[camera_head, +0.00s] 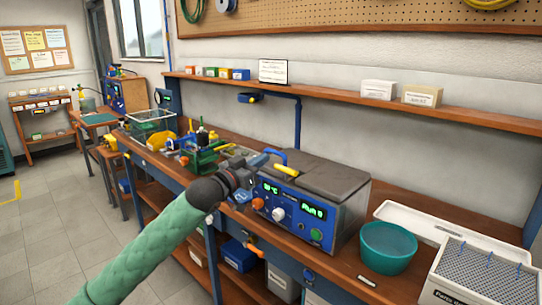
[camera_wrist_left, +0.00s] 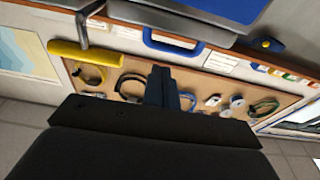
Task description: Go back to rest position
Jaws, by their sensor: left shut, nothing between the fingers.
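My left arm, in a green sleeve, reaches in from the bottom of the head view. Its dark left gripper (camera_head: 243,179) is at the front left corner of the blue regulator unit (camera_head: 290,213) with a dark lid. The gripper also shows in the left wrist view (camera_wrist_left: 171,88), with its fingers together and nothing held. A yellow handle (camera_head: 279,169) and a blue handle sit at the unit's left end. In the wrist view the yellow handle (camera_wrist_left: 85,53) and blue handle (camera_wrist_left: 172,43) appear beyond the fingers, apart from them. My right gripper is not in view.
A teal bowl (camera_head: 388,247) and a white rack-topped box (camera_head: 482,280) stand right of the unit. Green holders with small items (camera_head: 203,155) crowd the bench on the left. A shelf (camera_head: 330,95) runs along the wall.

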